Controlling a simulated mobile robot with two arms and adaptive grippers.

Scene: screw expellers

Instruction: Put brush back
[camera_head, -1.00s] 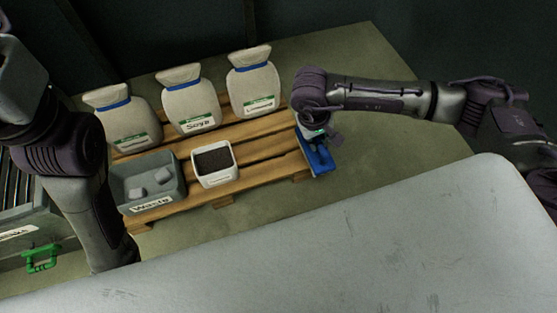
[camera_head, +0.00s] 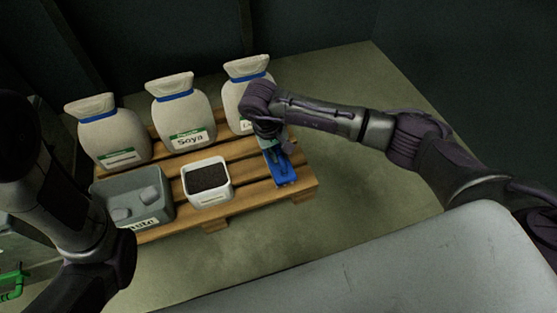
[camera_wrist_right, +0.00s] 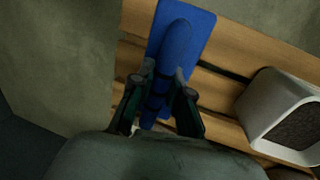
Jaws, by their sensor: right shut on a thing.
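The blue brush (camera_head: 285,173) is at the right end of the wooden pallet, below my right gripper (camera_head: 279,144) in the head view. In the right wrist view it shows as a rounded blue handle (camera_wrist_right: 176,45) over a wider flat blue part. My right gripper (camera_wrist_right: 164,88) is shut on the handle, with one dark finger on each side. The flat part lies over the pallet slats; I cannot tell whether it touches them. My left arm shows at the left of the head view, but its gripper is not visible.
The wooden pallet (camera_head: 240,203) carries several sacks at the back, a grey waste bin (camera_head: 150,205) and a white box of dark grains (camera_head: 221,194) left of the brush. A grey surface (camera_head: 400,270) fills the lower right. Floor right of the pallet is clear.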

